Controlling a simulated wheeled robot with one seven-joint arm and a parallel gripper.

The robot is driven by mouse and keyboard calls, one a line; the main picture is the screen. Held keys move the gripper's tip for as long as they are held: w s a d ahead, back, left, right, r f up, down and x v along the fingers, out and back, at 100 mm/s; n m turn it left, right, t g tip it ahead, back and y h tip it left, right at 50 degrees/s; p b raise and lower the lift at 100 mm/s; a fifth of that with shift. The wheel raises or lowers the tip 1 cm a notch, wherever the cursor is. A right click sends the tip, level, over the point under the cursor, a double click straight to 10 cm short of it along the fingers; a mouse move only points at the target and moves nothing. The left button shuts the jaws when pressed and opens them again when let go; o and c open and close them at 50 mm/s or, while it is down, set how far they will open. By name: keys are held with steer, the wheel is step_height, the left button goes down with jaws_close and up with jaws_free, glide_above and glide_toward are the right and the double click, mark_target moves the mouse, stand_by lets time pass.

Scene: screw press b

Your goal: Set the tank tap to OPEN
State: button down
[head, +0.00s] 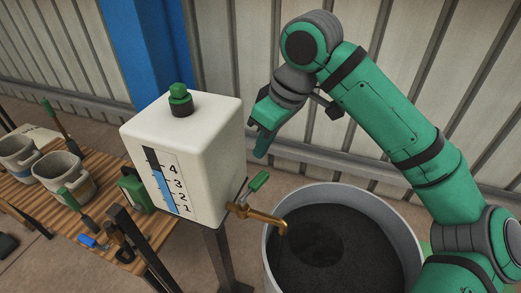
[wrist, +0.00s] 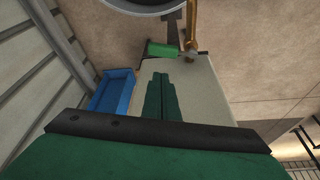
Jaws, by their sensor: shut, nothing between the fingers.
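The tap's green lever (head: 258,182) tilts up and to the right. In the wrist view the green lever (wrist: 160,48) lies beyond my fingertips, beside the brass tap (wrist: 191,40). My gripper (head: 261,153) is shut and empty, near the tank's right side, above and apart from the lever. Its shut fingers also show in the wrist view (wrist: 161,75).
The grey drum (head: 275,245) with dark contents stands below the spout. A blue column (head: 155,45) and ribbed wall stand behind. A blue box (wrist: 114,90) shows in the wrist view.

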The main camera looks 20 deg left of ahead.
mark_target(253, 187)
steer(key=s+x, duration=0.1)
steer(key=x, duration=0.8)
steer(key=shift+w, duration=0.35)
